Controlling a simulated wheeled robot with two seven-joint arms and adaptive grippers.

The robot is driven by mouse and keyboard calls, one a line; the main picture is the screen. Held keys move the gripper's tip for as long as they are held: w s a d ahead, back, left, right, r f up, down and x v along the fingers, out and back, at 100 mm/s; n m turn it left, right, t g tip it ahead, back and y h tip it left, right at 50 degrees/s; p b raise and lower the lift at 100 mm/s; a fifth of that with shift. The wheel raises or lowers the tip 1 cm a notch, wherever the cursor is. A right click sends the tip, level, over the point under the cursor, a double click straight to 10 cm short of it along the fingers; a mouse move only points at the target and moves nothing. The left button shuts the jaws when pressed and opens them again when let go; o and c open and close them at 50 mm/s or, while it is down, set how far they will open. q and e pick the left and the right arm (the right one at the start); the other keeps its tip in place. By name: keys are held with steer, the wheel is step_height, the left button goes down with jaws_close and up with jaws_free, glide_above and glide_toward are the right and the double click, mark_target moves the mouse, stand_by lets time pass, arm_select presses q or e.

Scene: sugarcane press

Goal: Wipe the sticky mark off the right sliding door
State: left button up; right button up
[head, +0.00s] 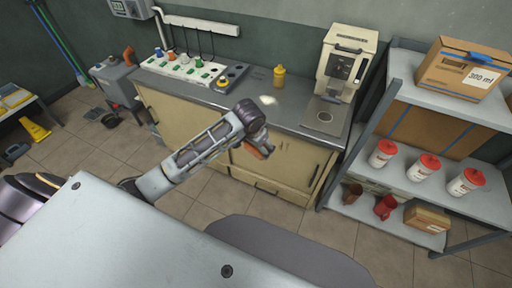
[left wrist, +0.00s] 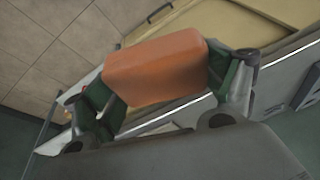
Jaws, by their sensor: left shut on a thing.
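My left gripper (head: 259,146) is shut on an orange sponge (head: 264,151). In the left wrist view the sponge (left wrist: 155,68) sits between the two green-and-grey fingers. The beige right sliding door (head: 288,168) is on the front of the low cabinet under the counter. My left gripper is in front of this door's upper left part and hides some of it. I cannot tell from these views whether the sponge touches the door. A small dark patch (head: 284,143) shows near the door's top, but I cannot tell what it is. My right gripper is not in view.
A grey counter (head: 285,118) tops the cabinet, with a yellow bottle (head: 279,77) and a cream machine (head: 347,62) on it. A shelf rack (head: 400,153) with red-lidded tubs stands at right. Tiled floor (head: 345,232) lies open before the cabinet.

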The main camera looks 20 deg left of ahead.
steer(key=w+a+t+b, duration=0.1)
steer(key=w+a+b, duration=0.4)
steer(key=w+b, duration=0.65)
arm_select(q)
steer(key=w+f+m+t+h+b, duration=0.1)
steer(key=w+f+m+t+b, duration=0.2)
steer(key=f+m, duration=0.6)
steer(key=w+f+m+t+h+b, duration=0.2)
steer(key=w+f+m+t+b, duration=0.2)
steer(key=w+f+m+b, duration=0.3)
steer(key=w+f+m+t+h+b, duration=0.1)
steer(key=w+f+m+t+b, duration=0.2)
steer(key=f+m+b, duration=0.7)
steer(key=shift+w+f+m+h, duration=0.3)
steer(key=shift+w+f, duration=0.6)
steer(key=shift+f, duration=0.6)
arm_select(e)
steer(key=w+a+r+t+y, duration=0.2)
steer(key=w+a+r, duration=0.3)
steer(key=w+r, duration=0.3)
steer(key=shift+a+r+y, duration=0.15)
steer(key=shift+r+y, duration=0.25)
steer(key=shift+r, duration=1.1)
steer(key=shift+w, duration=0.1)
arm_select(q)
steer(key=shift+w, duration=0.1)
